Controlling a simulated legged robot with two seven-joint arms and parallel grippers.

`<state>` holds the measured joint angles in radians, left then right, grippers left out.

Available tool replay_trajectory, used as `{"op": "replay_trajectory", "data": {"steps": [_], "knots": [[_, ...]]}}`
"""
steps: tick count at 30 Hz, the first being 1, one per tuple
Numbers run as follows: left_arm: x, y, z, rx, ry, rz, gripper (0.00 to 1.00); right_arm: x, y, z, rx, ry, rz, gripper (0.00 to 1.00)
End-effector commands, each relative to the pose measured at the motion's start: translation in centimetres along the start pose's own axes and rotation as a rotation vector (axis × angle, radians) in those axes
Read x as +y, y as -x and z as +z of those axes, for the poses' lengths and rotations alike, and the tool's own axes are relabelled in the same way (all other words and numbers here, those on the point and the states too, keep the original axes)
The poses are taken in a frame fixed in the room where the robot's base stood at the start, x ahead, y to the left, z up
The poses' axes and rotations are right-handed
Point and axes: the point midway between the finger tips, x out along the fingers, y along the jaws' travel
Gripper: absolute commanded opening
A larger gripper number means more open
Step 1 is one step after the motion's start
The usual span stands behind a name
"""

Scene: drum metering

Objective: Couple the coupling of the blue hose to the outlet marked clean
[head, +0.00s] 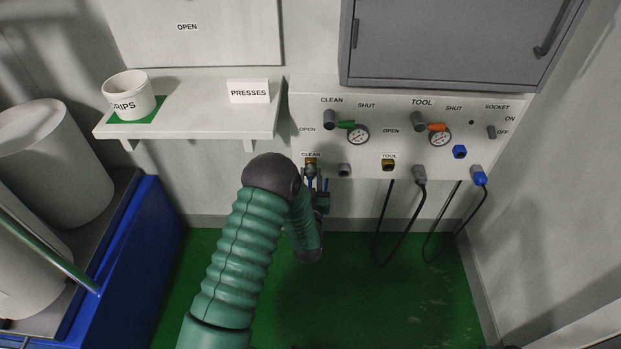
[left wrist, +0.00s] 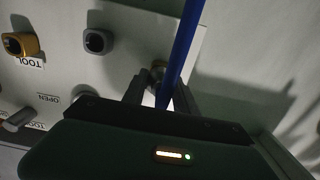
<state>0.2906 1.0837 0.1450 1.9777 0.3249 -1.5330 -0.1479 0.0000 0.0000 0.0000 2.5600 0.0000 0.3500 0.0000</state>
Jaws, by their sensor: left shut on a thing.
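The outlet marked clean (head: 311,161) is a brass fitting at the left of the wall panel, under its label. My left gripper (head: 316,184) is right below it, partly hidden by my wrist. In the left wrist view the gripper (left wrist: 157,92) is shut on the coupling (left wrist: 157,74), a dark metallic piece between the fingers, close to the panel. The blue hose (left wrist: 184,48) runs past the fingers in that view. The hose and fingers hide the joint, so I cannot tell whether coupling and outlet are joined. My right gripper is not in view.
A grey port (head: 344,170) and the brass tool outlet (head: 388,165) sit right of the clean outlet. Black cables (head: 378,228) hang below. A shelf (head: 200,118) juts out at left.

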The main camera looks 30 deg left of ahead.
Motion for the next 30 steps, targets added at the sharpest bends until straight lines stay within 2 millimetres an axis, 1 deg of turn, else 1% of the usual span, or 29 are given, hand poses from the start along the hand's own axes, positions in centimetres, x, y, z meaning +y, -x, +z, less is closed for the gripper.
{"op": "replay_trajectory", "data": {"steps": [5, 6, 11, 12, 20, 23, 26, 29, 30], "knots": [[0.0, -0.5, -0.1, 0.003, 0.0, 0.0, 0.0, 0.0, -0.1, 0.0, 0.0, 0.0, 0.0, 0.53], [0.0, -0.5, -0.1, 0.003, 0.0, 0.0, 0.37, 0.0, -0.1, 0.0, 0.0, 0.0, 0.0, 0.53], [0.0, -0.5, -0.1, 0.002, 0.0, 0.0, 0.58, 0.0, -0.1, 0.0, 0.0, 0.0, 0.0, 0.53], [0.0, -0.5, -0.1, 0.002, 0.0, 0.0, 0.6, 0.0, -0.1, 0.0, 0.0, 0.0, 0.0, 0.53], [0.0, -0.4, 0.1, -0.002, 0.0, 0.0, 0.6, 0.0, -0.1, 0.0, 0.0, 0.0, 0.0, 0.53], [0.1, 0.3, 0.0, -0.004, -0.001, 0.001, 0.6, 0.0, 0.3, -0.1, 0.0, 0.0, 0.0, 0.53], [0.1, 2.1, -0.2, -0.006, -0.002, 0.003, 0.6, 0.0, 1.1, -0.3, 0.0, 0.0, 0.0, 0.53], [0.1, 4.8, -0.3, -0.007, -0.003, 0.003, 0.6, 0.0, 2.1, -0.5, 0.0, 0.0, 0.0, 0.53], [0.1, 6.0, -0.3, -0.007, -0.003, 0.004, 0.6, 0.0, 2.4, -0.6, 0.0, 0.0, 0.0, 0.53]]}}
